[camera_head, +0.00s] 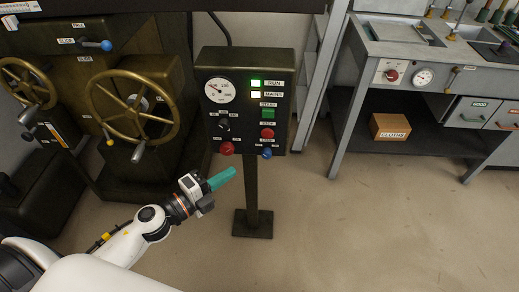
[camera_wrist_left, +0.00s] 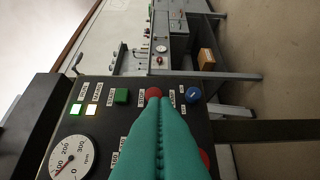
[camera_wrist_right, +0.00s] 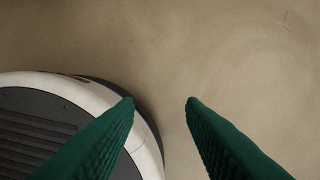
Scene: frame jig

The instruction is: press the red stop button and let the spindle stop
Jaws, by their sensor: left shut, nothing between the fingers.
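The red stop button (camera_head: 267,132) sits on the dark control panel (camera_head: 284,72), under the green start button (camera_head: 268,113). My left gripper (camera_head: 233,172) has its teal fingers shut and empty. In the head view its tips are apart from the panel, below and left of the stop button. In the left wrist view the stop button (camera_wrist_left: 155,92) shows just beyond the fingertips, which partly cover it. The run lamp (camera_head: 255,83) is lit green. My right gripper (camera_wrist_right: 161,101) is open and empty above the floor.
A red knob (camera_head: 227,148) and a blue knob (camera_head: 267,153) sit low on the panel, near the left gripper. A machine with brass handwheels (camera_head: 133,105) stands left. A grey bench (camera_head: 425,50) stands right, with a wooden box (camera_head: 390,127) beneath. Floor at front right is clear.

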